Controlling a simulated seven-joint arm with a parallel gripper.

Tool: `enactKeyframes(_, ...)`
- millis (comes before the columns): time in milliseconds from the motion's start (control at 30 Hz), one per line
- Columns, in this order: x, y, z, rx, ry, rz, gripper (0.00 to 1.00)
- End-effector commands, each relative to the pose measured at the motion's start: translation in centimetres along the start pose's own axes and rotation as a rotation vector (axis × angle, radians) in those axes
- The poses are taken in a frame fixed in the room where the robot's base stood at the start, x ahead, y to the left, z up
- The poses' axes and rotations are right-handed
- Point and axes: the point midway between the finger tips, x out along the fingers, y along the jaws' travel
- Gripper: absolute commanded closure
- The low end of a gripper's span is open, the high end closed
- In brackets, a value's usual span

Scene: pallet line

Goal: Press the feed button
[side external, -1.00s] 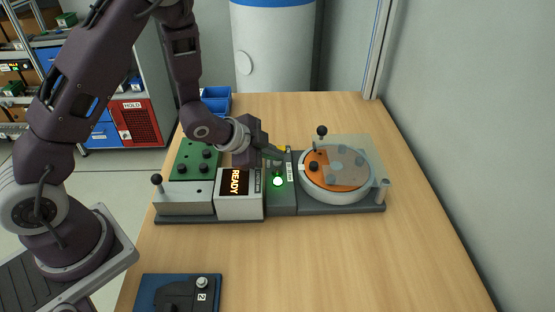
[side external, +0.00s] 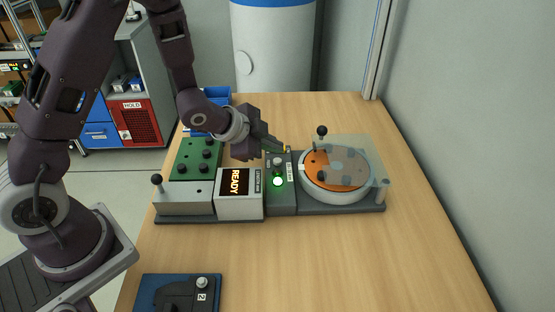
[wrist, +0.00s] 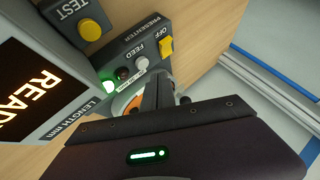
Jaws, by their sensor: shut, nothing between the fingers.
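The feed button is a small pale grey round button (side external: 278,161) on the dark grey presenter panel (side external: 284,203). In the wrist view the button (wrist: 141,64) sits beside the FEED label, between a yellow OFF switch (wrist: 166,47) and a glowing green light (wrist: 109,86). My gripper (side external: 281,147) is shut and empty, with its tips just behind and above the button in the side view. It appears clear of the button. In the wrist view the dark gripper body covers the lower part and hides part of the panel.
Right of the panel is a round feeder with an orange disc (side external: 318,174) under a clear cover. Left are a display reading READY (side external: 239,181) and a green block (side external: 193,157) with black knobs. A blue fixture (side external: 165,291) lies at the front. The wood table's front right is clear.

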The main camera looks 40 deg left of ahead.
Motion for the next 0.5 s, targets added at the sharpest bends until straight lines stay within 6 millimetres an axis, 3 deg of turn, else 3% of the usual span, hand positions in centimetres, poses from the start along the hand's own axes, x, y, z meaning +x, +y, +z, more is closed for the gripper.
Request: enactKeyframes(500,-2.9,-2.1,-2.1,0.0,0.0,-0.001,1.0)
